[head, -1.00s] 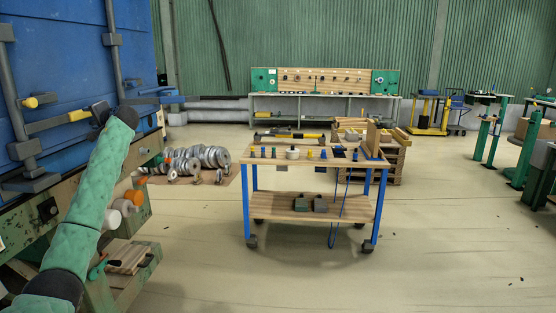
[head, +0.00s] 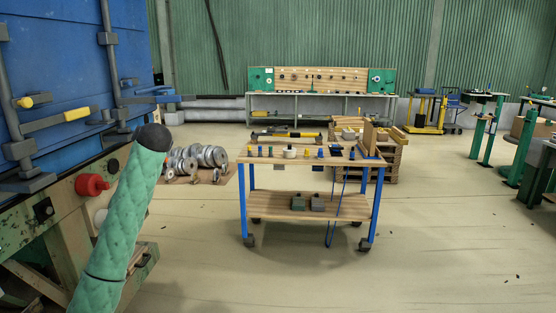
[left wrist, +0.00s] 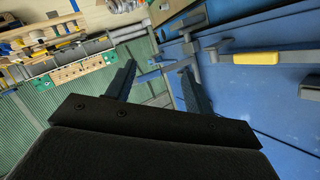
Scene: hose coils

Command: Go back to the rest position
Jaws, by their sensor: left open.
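My left arm in its green sleeve (head: 120,225) rises from the bottom left of the head view and ends in a black joint (head: 153,138) in front of the blue container. My left gripper is hidden in the head view. In the left wrist view my left gripper (left wrist: 158,85) is open, its two dark fingers apart with nothing between them. The blue container (head: 70,60) has grey upright bars and a lever with a yellow grip (head: 75,120). The yellow grip also shows at the right of the left wrist view (left wrist: 256,58), apart from the fingers. My right gripper is out of view.
A wooden-topped cart with blue legs (head: 247,205) stands mid-floor. The floor right of the cart is clear.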

